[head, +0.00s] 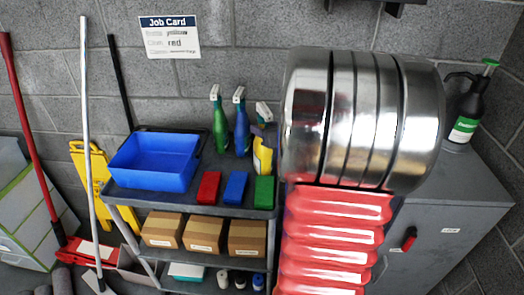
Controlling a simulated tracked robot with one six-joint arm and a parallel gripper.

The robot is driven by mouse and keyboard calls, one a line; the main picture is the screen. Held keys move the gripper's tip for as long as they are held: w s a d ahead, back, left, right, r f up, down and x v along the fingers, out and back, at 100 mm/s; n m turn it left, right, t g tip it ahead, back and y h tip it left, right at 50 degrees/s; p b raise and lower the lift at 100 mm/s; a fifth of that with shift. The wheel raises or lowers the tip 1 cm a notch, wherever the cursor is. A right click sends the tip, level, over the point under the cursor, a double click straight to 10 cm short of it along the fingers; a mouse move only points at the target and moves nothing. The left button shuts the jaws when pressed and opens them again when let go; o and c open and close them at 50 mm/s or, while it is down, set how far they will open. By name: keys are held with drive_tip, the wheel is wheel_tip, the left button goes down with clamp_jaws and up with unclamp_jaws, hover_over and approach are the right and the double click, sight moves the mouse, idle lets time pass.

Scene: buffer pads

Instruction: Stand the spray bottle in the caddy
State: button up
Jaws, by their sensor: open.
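Several spray bottles show in the head view. A green one (220,124) and a blue one (241,130) stand upright at the back of the grey cart's top shelf. A yellow one (262,157) stands to their right, partly covered. My gripper is not in view, and my arm blocks the right of centre.
Red (208,187), blue (235,187) and green (264,190) blocks line the cart's front edge. Cardboard boxes (204,235) sit on the shelf below. A job card (169,37) hangs on the wall. Long handles and a yellow sign (92,180) stand left of the cart.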

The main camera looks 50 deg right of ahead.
drive_tip(key=shift+c, duration=0.7)
clamp_jaws()
idle(0.6)
